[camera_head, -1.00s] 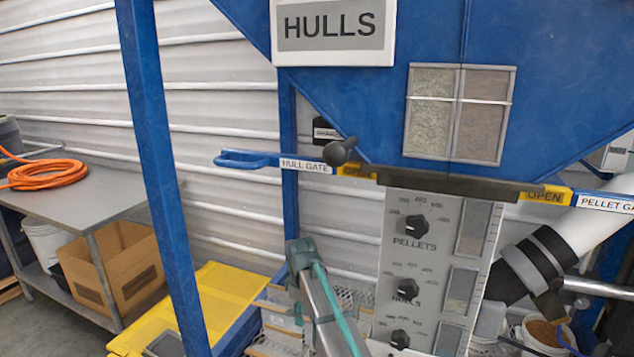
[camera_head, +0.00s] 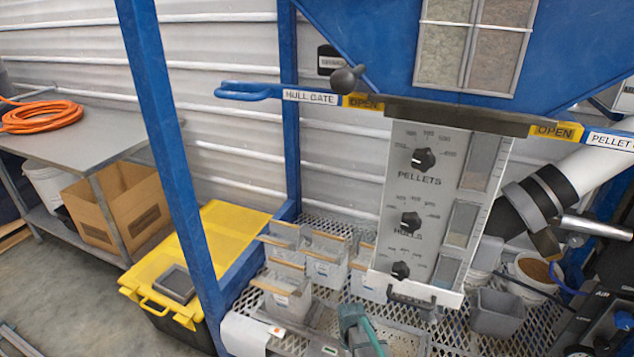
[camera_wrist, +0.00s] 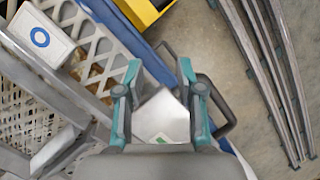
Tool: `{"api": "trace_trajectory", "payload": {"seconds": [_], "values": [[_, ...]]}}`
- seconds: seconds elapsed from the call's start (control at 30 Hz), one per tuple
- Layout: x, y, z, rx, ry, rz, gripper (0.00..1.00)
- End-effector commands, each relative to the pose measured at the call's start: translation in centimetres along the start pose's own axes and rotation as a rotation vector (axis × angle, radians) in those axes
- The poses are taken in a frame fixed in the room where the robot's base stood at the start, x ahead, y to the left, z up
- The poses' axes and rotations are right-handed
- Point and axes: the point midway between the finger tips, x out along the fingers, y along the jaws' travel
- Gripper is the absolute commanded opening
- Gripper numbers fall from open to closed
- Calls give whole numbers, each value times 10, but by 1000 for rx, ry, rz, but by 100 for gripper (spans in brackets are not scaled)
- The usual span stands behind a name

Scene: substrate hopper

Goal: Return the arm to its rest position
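My gripper (camera_wrist: 159,80) shows in the wrist view with its two grey and teal fingers spread apart. It is open, and nothing is clamped between the fingertips. A pale flat surface with a small green mark (camera_wrist: 162,122) shows between the fingers; it appears to lie beyond them. In the head view a grey and teal part of my arm (camera_head: 358,328) shows at the bottom centre, in front of the mesh shelf (camera_head: 400,333). The rest of the arm is out of that view.
The blue hopper frame (camera_head: 165,150) and the control panel (camera_head: 405,240) stand close by. A yellow-lidded bin (camera_head: 232,235) stands left of the shelf.

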Motion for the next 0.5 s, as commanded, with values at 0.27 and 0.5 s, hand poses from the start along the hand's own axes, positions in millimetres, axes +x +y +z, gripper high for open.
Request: {"api": "trace_trajectory", "payload": {"seconds": [0.27, 0.5], "values": [[93, -23, 103, 215, -102, -57, 37], [151, -55, 190, 398, -191, -95, 37]]}}
